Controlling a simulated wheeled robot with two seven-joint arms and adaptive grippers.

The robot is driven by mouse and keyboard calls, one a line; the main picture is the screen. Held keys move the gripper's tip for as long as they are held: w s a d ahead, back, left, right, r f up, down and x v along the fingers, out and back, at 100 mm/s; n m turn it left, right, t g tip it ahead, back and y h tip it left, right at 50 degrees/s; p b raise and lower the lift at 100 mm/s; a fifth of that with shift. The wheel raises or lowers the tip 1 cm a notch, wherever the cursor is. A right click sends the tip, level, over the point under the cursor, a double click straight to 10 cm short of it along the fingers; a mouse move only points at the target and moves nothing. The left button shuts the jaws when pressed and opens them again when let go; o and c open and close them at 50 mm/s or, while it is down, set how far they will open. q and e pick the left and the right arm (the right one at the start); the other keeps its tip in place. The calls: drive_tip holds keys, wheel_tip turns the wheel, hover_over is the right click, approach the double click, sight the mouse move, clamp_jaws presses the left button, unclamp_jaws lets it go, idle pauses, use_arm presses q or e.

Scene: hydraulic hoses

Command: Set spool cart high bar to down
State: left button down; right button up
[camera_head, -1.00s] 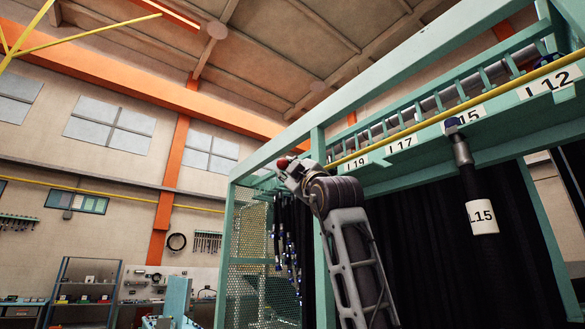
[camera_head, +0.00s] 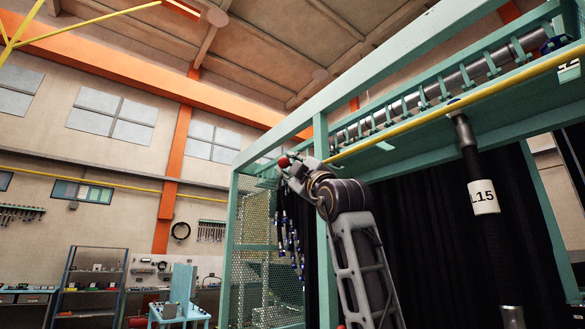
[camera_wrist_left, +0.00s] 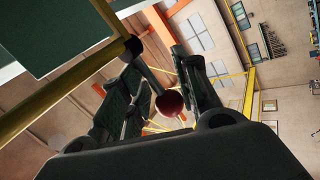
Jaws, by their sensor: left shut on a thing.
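The spool cart is a tall teal frame (camera_head: 322,225) at the right in the head view. Its high bar appears to be the long yellow bar (camera_head: 440,113) running along the upper rack, which also shows in the left wrist view (camera_wrist_left: 60,88). My right gripper is not in view.
A dark hose with a white L15 label (camera_head: 483,197) hangs from the rack in front of black curtains (camera_head: 430,235). Several thin hoses (camera_head: 292,235) hang by the mesh side panel. Shelves (camera_head: 92,280) and a teal stand (camera_head: 182,290) are at the lower left.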

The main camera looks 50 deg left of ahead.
use_arm(q)
drive_tip(key=shift+f, duration=0.15)
drive_tip(key=c, duration=1.1)
unclamp_jaws()
drive_tip(key=shift+c, duration=0.2)
drive_tip(key=shift+d, duration=0.15)
drive_tip(key=v, duration=1.1)
drive_tip(key=shift+d+f, duration=0.2)
drive_tip(key=shift+d, duration=0.05)
